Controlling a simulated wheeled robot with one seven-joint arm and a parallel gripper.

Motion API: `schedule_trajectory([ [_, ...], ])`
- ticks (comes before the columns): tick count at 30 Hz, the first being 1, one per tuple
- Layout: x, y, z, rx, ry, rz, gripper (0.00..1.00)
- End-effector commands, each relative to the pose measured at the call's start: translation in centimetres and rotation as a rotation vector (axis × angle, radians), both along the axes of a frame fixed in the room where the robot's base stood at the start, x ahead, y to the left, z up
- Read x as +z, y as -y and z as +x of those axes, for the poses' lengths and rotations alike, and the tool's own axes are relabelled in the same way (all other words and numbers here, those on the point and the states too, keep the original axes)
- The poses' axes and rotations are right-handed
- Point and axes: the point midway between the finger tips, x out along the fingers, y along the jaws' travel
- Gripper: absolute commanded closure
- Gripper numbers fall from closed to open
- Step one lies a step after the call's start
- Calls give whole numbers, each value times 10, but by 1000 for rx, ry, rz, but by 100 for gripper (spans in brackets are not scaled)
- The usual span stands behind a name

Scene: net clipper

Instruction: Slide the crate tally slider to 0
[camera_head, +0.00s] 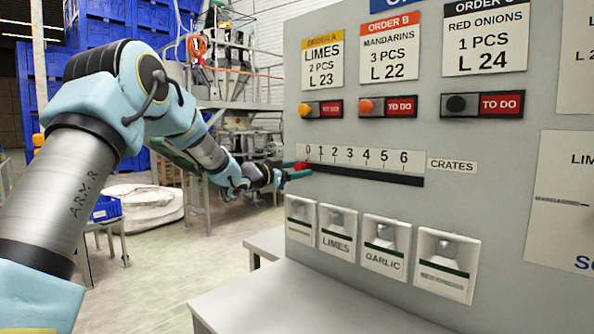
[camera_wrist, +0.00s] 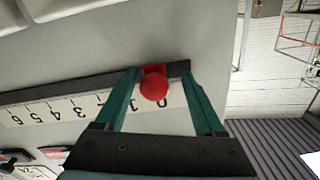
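The crate tally slider is a red knob (camera_head: 302,166) on a dark horizontal track (camera_head: 370,175) below a white scale strip (camera_head: 375,160) marked 0 to 6. The knob is at the left end of the track, by the 0 mark. My gripper (camera_head: 292,173) reaches it from the left. In the wrist view the red knob (camera_wrist: 154,86) lies between the two green fingers of my gripper (camera_wrist: 160,73), close to the left finger, with a clear gap to the right finger. The 0 shows beside the knob there. Whether the left finger touches it I cannot tell.
Order cards and a row of TO DO switches (camera_head: 387,106) are above the scale. Several labelled dispensers (camera_head: 387,244) are below it, above a grey ledge (camera_head: 290,300). Open floor and a metal rack (camera_head: 235,110) are left of the panel.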

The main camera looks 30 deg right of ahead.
Motion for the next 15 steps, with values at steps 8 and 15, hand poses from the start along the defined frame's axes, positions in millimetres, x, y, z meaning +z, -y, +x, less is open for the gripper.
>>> schedule_trajectory([
  [8,-2,-17,-4,1,1,1,29],
  [15,-3,-63,-16,2,2,1,29],
])
